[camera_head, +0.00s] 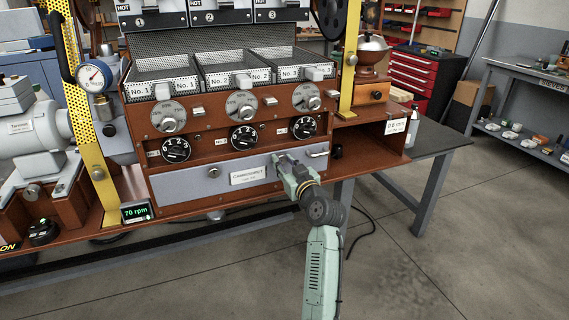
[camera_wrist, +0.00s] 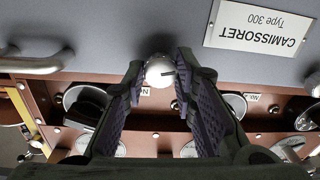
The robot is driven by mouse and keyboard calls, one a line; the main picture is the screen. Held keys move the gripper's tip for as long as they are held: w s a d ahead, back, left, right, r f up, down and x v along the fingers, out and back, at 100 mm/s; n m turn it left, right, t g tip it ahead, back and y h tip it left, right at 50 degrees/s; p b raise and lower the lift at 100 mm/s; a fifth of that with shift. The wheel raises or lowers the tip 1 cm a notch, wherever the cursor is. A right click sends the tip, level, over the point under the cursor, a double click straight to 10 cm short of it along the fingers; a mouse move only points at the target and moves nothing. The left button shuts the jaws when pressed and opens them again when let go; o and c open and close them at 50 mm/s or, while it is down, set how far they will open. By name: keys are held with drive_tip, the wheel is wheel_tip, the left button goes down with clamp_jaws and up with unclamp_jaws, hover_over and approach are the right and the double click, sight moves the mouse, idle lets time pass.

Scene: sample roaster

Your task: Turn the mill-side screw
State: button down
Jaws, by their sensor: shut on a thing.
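The mill-side screw (camera_wrist: 158,72) is a round, silver head with a dark slot, set in the grey front panel (camera_head: 195,187). In the wrist view it sits between the two fingertips of my gripper (camera_wrist: 159,76). The fingers are shut on it, one on each side. In the head view my gripper (camera_head: 279,160) reaches the right part of the panel and hides this screw. The other screw (camera_head: 213,172) shows on the left part of the panel. A hand-crank mill (camera_head: 368,55) stands at the right.
A white CAMISSORET label (camera_head: 248,176) is on the panel between the screws. A metal handle (camera_head: 319,154) is close to the right of my gripper, and numbered dials (camera_head: 243,138) sit just above. The floor in front (camera_head: 440,255) is mostly clear.

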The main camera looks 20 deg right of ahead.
drive_tip(key=shift+m, duration=0.3)
drive_tip(key=m, duration=0.4)
drive_tip(key=shift+a+m, duration=0.1)
drive_tip(key=shift+m, duration=0.2)
drive_tip(key=m+p, duration=0.2)
drive_tip(key=m, duration=0.3)
drive_tip(key=shift+m+p, duration=0.3)
drive_tip(key=shift+p, duration=0.05)
drive_tip(key=m+p, duration=0.2)
drive_tip(key=m, duration=0.2)
drive_tip(key=shift+r+m+h+p, duration=0.1)
drive_tip(key=shift+m+h+p, duration=0.2)
drive_tip(key=shift+m+p, duration=0.1)
drive_tip(key=m+p, duration=0.2)
drive_tip(key=m, duration=0.1)
drive_tip(key=shift+t, duration=0.3)
drive_tip(key=shift+m+h+p, duration=0.3)
drive_tip(key=shift+m+p, duration=0.55)
drive_tip(key=shift+m, duration=0.55)
drive_tip(key=c, duration=1.3)
unclamp_jaws()
